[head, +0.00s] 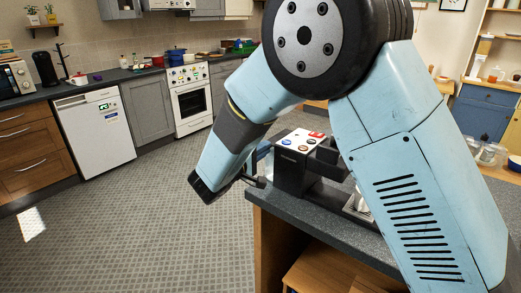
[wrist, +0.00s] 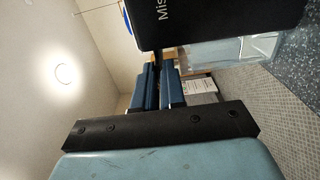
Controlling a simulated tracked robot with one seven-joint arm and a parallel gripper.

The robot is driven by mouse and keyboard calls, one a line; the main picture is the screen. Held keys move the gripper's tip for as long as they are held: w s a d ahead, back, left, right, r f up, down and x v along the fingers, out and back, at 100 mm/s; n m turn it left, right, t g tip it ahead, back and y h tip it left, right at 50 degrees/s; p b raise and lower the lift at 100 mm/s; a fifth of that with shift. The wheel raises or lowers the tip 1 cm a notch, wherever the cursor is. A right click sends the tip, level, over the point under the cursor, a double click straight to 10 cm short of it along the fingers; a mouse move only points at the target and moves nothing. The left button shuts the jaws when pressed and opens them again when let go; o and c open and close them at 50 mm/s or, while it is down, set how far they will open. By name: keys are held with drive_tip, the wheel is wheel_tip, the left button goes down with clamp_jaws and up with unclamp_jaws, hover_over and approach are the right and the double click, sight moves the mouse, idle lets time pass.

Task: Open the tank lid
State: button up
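The black coffee machine (head: 294,172) stands on the dark counter, with a white top panel bearing coloured round buttons. Its clear water tank (head: 263,160) shows at its left side, partly hidden by my arm. In the wrist view the machine's dark body (wrist: 208,22) is at the top, with the clear tank (wrist: 218,52) beside it. The tank's lid cannot be made out clearly. My gripper (wrist: 161,72) has two blue fingers with a narrow gap and nothing visible between them. It is close to the machine and tank; contact cannot be judged. In the head view my arm mostly hides it.
The counter edge (head: 318,222) runs below the machine. A metal cup (head: 361,202) sits at the machine's front, partly hidden by my arm. Glass jars (head: 487,153) stand at the right. Open tiled floor (head: 130,225) lies to the left, before the kitchen units.

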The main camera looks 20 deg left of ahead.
clamp_jaws()
idle(0.9)
drive_tip(key=shift+r, duration=0.2)
